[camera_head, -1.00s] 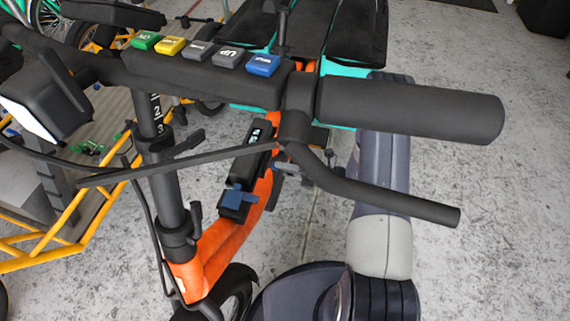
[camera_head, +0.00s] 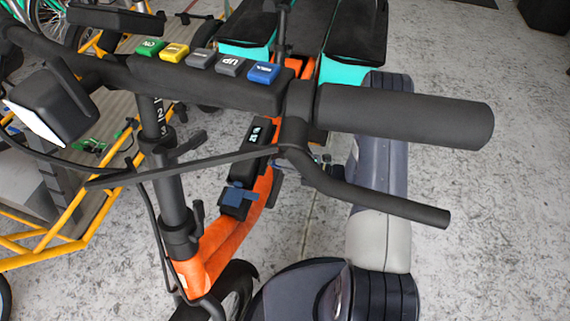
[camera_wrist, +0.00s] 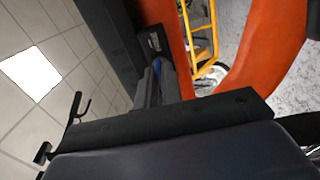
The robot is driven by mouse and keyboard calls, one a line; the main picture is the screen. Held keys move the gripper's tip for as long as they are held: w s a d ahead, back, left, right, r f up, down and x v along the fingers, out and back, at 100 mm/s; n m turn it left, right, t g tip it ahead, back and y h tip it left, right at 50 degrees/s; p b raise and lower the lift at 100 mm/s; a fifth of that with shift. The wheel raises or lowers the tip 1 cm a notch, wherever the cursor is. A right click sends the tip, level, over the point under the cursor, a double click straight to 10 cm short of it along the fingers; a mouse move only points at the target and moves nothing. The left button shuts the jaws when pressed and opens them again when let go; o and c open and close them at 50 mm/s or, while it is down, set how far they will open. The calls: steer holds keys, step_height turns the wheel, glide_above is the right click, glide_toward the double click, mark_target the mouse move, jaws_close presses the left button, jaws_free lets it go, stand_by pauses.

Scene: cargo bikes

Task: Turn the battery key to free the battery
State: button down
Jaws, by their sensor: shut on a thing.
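The black battery (camera_head: 254,148) sits on the orange frame (camera_head: 212,255) below the handlebar in the head view. A blue piece (camera_head: 238,196) sticks out at its lower end. In the wrist view, my gripper (camera_wrist: 156,82) is shut on a blue part (camera_wrist: 156,66), apparently the battery key, beside a dark housing (camera_wrist: 118,38) and the orange frame (camera_wrist: 178,45). Only a sliver of the key shows between the fingers, so its turn angle cannot be told. In the head view, the brake lever and grip hide most of my gripper.
The handlebar grip (camera_head: 405,115) and brake lever (camera_head: 380,198) cross in front of my arm. Coloured buttons (camera_head: 200,58) line the bar. A yellow-framed cargo bike (camera_head: 62,225) stands at left. Grey floor (camera_head: 500,240) at right is clear.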

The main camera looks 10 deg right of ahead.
steer(key=c, duration=1.6)
jaws_free()
steer(key=shift+o, duration=0.2)
steer(key=v, duration=1.1)
steer(key=shift+p, duration=0.45)
steer(key=shift+a+f, duration=0.1)
steer(key=b+x, duration=0.1)
steer(key=x, duration=0.9)
steer(key=shift+w+a, duration=0.2)
steer(key=shift+a, duration=0.15)
